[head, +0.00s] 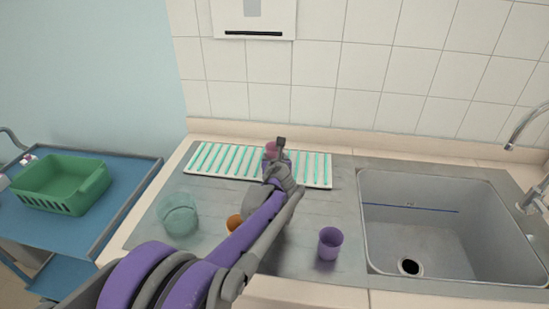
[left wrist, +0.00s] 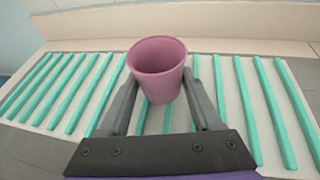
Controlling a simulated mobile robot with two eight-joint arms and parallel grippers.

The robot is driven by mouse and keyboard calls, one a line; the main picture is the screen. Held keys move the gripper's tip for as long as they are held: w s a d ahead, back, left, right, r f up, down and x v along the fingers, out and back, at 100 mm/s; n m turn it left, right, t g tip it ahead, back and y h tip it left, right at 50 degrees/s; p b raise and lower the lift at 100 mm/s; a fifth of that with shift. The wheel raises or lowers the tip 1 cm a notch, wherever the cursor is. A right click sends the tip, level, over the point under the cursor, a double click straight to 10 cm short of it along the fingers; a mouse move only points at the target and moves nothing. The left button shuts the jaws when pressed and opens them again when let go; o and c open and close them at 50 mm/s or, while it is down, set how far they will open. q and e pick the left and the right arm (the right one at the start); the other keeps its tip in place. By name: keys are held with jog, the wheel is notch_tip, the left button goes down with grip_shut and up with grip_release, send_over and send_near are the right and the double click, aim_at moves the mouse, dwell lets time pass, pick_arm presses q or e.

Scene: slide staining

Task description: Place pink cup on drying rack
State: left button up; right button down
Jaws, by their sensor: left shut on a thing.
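The pink cup (left wrist: 160,75) is between the fingers of my left gripper (left wrist: 162,92), which is shut on it. The cup looks upright. In the head view the pink cup (head: 271,148) shows at the end of my left arm, over the drying rack (head: 213,160). The rack is a white tray with green bars, also in the left wrist view (left wrist: 62,92). I cannot tell whether the cup's base touches the bars. My left gripper (head: 276,156) partly hides the cup and rack in the head view. My right gripper is not in view.
A purple cup (head: 330,242) stands on the counter left of the sink (head: 410,235). An orange cup (head: 234,222) is partly hidden by my left arm. A translucent teal beaker (head: 178,214) stands at the left. A green basket (head: 62,184) sits on the blue cart (head: 122,185).

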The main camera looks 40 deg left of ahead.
pick_arm(q)
jog(key=o, duration=1.4)
jog(key=shift+o, duration=0.2)
jog(key=shift+s+d+r, duration=0.1)
jog(key=shift+r, duration=0.1)
jog(key=p+v, duration=0.1)
jog(key=v, duration=1)
jog(key=shift+s+d+r, duration=0.15)
jog(key=shift+s+r, duration=0.05)
jog(key=shift+s, duration=0.05)
